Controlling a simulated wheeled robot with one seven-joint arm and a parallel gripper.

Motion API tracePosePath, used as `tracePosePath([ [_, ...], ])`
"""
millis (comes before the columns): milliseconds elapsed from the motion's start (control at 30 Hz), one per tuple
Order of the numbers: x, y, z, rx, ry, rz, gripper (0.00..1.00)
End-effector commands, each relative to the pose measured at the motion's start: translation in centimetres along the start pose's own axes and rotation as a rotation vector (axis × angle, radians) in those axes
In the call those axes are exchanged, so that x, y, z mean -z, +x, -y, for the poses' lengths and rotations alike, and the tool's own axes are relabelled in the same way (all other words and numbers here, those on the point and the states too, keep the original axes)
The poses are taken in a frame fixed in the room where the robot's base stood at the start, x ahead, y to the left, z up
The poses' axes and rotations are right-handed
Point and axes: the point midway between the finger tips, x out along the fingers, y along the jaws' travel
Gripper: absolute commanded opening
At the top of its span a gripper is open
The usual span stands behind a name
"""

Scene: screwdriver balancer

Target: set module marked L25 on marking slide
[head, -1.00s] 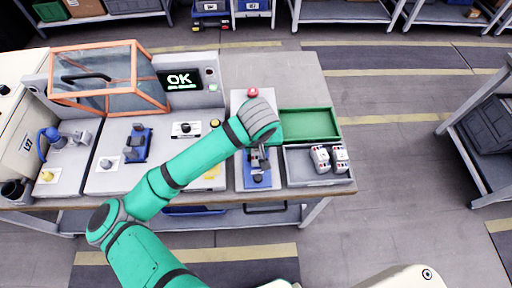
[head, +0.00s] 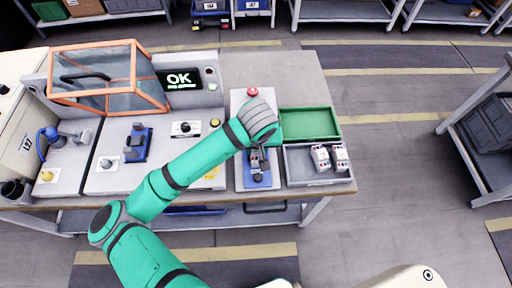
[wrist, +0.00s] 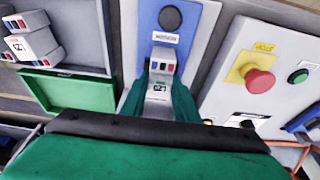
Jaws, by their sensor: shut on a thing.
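My gripper (wrist: 160,84) is shut on a pale grey module (wrist: 162,62) with red and blue marks on its end. The mark on its face is too small to read. The module is over or on the blue marking slide (wrist: 183,38), which has a round black knob; I cannot tell whether it touches the slide. In the head view, the blue slide (head: 258,183) lies below my gripper (head: 259,160), and my wrist partly hides the held module.
A grey tray (head: 300,178) at the right holds white modules (head: 320,157). A green tray (head: 308,122) behind it is empty. A red button (head: 252,91) stands behind my wrist. At the left are a blue fixture (head: 138,143) and an orange-framed guard (head: 108,78). The screen (head: 180,78) reads OK.

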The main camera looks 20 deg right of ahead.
Motion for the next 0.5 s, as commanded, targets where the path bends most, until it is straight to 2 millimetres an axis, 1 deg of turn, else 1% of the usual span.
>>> tracePosePath([
  [33,0.16,-0.26,-0.02,-0.003,0.000,-0.007,0.00],
  [367,0.19,-0.18,0.03,-0.002,0.000,-0.010,0.00],
  [400,0.20,-0.19,0.03,-0.002,0.000,-0.010,0.35],
  [467,0.18,-0.17,0.02,-0.002,0.000,-0.010,0.49],
  [500,0.17,-0.15,0.02,-0.002,0.000,-0.009,0.49],
])
